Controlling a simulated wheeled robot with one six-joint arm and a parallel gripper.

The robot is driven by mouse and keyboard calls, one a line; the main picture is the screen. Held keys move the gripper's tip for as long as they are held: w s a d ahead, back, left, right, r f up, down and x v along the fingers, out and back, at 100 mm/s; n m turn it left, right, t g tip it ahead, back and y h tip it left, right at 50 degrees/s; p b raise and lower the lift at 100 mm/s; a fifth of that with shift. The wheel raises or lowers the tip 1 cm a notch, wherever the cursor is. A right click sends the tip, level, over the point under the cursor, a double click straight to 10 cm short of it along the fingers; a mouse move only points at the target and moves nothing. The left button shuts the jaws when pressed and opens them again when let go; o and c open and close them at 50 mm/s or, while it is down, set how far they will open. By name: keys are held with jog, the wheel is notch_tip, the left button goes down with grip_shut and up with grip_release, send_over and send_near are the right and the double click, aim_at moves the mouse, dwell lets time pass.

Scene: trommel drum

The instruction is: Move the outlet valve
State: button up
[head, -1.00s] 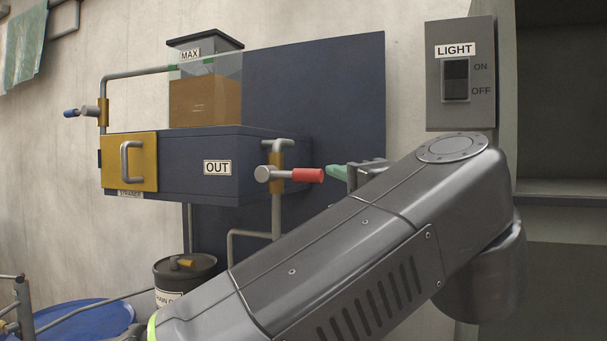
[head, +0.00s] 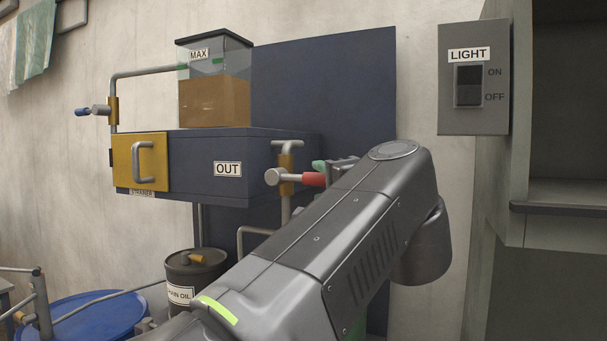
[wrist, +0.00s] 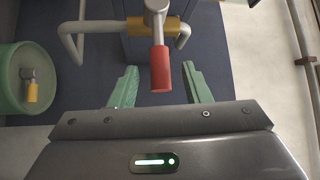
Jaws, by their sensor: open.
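The outlet valve (head: 277,176) sits on the pipe beside the OUT label, with a brass body and a red-tipped lever (head: 313,179) pointing right. In the wrist view the red lever grip (wrist: 160,68) hangs down from the valve's brass body (wrist: 135,27). My gripper (wrist: 158,86) is open, with one green finger on each side of the red grip. The grip's end lies between the fingertips, and a gap shows on both sides. In the head view my arm hides most of the gripper and the lever's end.
The blue tank (head: 190,165) has a yellow strainer door (head: 140,178) and a clear MAX container (head: 214,95) on top. A blue-handled valve (head: 92,110) is at left. A light switch box (head: 472,100) and an open cabinet (head: 515,215) are at right. A drain oil can (head: 190,270) stands below.

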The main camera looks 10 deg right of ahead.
aim_at(319, 182)
jog(key=shift+p+x, duration=0.6)
jog(key=shift+x, duration=1.25)
grip_shut()
